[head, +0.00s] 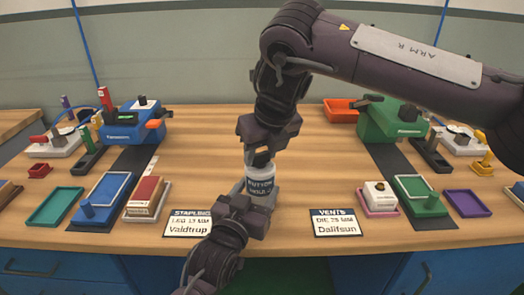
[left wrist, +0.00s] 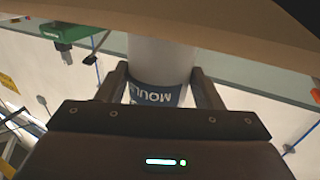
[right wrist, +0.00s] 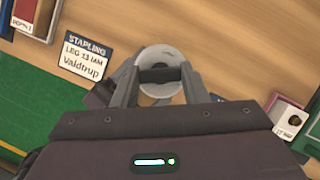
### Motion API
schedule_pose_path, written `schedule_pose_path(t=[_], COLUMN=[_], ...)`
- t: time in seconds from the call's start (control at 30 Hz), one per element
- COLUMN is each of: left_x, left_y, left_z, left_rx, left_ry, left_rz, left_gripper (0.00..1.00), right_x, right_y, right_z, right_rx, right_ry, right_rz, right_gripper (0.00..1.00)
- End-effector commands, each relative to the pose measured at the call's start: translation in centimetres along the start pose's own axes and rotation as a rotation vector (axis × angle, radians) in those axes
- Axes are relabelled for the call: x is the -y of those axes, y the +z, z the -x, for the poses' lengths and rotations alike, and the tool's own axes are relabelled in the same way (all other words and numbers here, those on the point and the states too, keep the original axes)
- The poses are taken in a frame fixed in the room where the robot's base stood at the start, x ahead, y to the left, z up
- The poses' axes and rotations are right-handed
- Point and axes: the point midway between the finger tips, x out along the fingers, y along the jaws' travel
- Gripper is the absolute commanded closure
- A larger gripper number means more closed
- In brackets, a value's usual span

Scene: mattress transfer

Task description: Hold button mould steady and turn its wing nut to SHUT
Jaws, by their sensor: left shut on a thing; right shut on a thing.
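The button mould (head: 261,187) is a pale upright cylinder with a blue label, at the middle of the wooden table. In the left wrist view the mould (left wrist: 160,68) sits between the fingers of my left gripper (left wrist: 162,90), which is shut around its side. My left gripper (head: 256,203) reaches it from the front in the head view. In the right wrist view the mould's round top (right wrist: 160,58) shows under the fingers. No SHUT mark is readable.
A "STAPLING" card (head: 187,223) lies left of the mould and a "VENTS" card (head: 336,222) lies right. A blue press (head: 133,124) and a green press (head: 392,122) stand behind, with trays and tools around them. The tabletop near the mould is clear.

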Motion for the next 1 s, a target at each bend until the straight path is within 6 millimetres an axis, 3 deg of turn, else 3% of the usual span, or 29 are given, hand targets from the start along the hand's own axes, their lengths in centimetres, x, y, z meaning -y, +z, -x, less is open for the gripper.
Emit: schedule_pose_path(t=[0.5,1.0], left_x=[-0.02,-0.04], left_y=[-0.28,-0.27], left_z=[0.03,0.03], left_rx=[-0.006,-0.006], left_ry=[0.001,0.001], left_rz=[0.0,0.0], left_gripper=[0.9,0.9], right_x=[-0.15,-0.17], right_y=[0.15,0.18], right_z=[0.06,0.05], right_rx=[0.004,0.005], right_ry=[-0.153,-0.193], right_rz=[-0.358,-0.463], right_gripper=[0.83,0.83])
